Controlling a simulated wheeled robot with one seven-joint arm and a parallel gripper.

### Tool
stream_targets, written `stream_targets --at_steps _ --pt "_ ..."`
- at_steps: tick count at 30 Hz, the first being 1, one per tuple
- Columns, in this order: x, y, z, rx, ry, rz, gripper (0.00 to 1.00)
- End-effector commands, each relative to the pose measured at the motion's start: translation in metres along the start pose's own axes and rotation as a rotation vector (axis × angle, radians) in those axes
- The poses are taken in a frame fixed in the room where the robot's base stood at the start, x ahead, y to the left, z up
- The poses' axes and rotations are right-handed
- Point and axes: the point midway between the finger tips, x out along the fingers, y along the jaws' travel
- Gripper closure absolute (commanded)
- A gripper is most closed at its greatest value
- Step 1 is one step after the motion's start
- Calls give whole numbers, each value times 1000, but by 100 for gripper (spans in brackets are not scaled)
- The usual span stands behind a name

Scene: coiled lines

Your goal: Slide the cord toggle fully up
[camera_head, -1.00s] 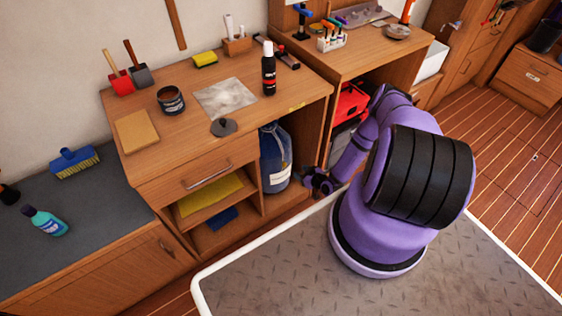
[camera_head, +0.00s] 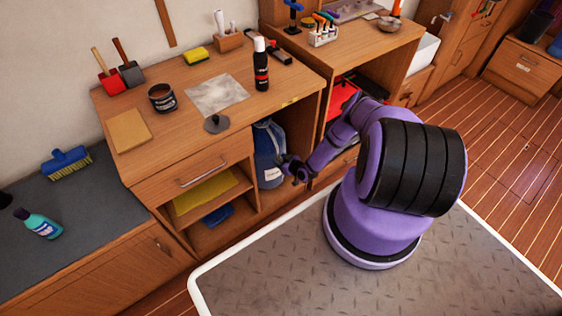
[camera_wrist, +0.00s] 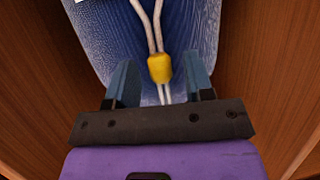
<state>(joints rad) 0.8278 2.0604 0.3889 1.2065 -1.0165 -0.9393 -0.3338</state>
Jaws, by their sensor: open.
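The cord toggle (camera_wrist: 160,68) is a small yellow bead on two pale cords (camera_wrist: 150,25), seen in the wrist view. The cords run over a blue bag (camera_wrist: 105,45), which shows in the head view as a blue bag (camera_head: 267,158) inside the cabinet's open bay. My gripper (camera_wrist: 160,80) is open in the wrist view, one finger on each side of the toggle with gaps between. In the head view my gripper (camera_head: 293,172) is in front of the bag. The toggle is too small to make out there.
The bay's wooden walls stand close on both sides of the bag in the wrist view (camera_wrist: 265,70). Left of it is a shelf with a yellow cloth (camera_head: 206,191). The desk top (camera_head: 180,120) above holds a black bottle (camera_head: 261,65) and a grey disc (camera_head: 216,123).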

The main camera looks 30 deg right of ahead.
Motion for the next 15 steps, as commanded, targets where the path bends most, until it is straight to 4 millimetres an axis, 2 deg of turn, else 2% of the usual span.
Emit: stream_targets --at_steps 4,5,10,11,15 --pt "0 0 0 0 0 0 52" --pt "0 0 0 0 0 0 57" --pt "0 0 0 0 0 0 96" --pt "0 0 0 0 0 0 100" --pt "0 0 0 0 0 0 100"
